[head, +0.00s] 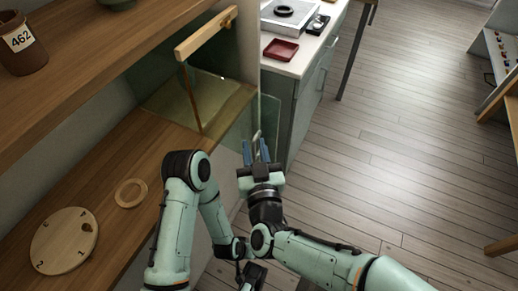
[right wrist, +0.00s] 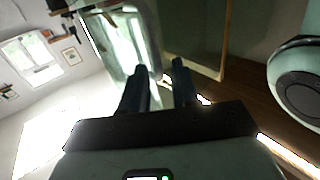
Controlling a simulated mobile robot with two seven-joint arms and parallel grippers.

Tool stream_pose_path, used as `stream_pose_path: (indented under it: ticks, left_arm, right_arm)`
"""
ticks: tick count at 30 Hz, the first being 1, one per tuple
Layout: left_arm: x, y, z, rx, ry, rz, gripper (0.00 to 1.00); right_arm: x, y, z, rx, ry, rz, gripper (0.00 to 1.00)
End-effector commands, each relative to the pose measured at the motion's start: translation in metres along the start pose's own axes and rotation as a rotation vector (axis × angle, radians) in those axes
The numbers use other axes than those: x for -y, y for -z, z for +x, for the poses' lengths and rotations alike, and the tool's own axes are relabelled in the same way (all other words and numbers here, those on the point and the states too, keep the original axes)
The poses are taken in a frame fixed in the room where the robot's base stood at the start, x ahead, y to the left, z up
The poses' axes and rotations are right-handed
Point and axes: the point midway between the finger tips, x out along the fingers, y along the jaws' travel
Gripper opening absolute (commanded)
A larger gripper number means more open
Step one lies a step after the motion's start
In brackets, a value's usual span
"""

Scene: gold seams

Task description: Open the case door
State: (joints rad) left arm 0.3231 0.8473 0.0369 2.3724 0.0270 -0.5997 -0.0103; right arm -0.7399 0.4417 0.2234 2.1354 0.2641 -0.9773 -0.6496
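The glass case (head: 218,100) stands on the wooden counter, with a pale wooden rail (head: 207,33) along its top. A clear greenish glass pane, which looks like the case door (head: 269,115), shows at the case's right end; I cannot tell how far it stands open. A small pale upright bar, perhaps its handle (head: 256,136), is just beyond my right fingertips. My right gripper (head: 257,148) points at it with fingers apart; the right wrist view shows both fingers (right wrist: 158,82) with a gap between them and glass beyond. My left gripper is hard to make out at the bottom edge.
A wooden disc (head: 62,245) and a wooden ring (head: 131,193) lie on the counter. A pot labelled 462 (head: 22,45) stands on the upper shelf (head: 95,65). A cabinet with a red tray (head: 281,49) stands behind.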

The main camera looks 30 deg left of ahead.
Motion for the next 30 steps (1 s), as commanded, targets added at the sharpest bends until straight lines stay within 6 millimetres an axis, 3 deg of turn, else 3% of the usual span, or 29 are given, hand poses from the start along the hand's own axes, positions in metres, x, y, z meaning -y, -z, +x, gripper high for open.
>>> stream_pose_path:
  ticks: [1,17,23,30]
  left_arm:
    - [0.000,0.000,0.000,0.000,0.000,0.000,0.43]
    - [0.000,0.001,0.001,-0.001,0.000,0.000,0.43]
    - [0.001,0.003,0.003,-0.009,0.001,-0.001,0.43]
    - [0.001,0.005,0.003,-0.014,0.001,-0.001,0.43]
  right_arm:
    - [0.017,0.001,-0.002,0.002,0.042,-0.003,0.35]
    - [0.017,0.001,-0.007,0.001,0.041,-0.003,0.35]
    - [0.013,0.002,-0.040,-0.001,0.035,-0.003,0.35]
    - [0.006,0.002,-0.100,-0.004,0.023,-0.001,0.35]
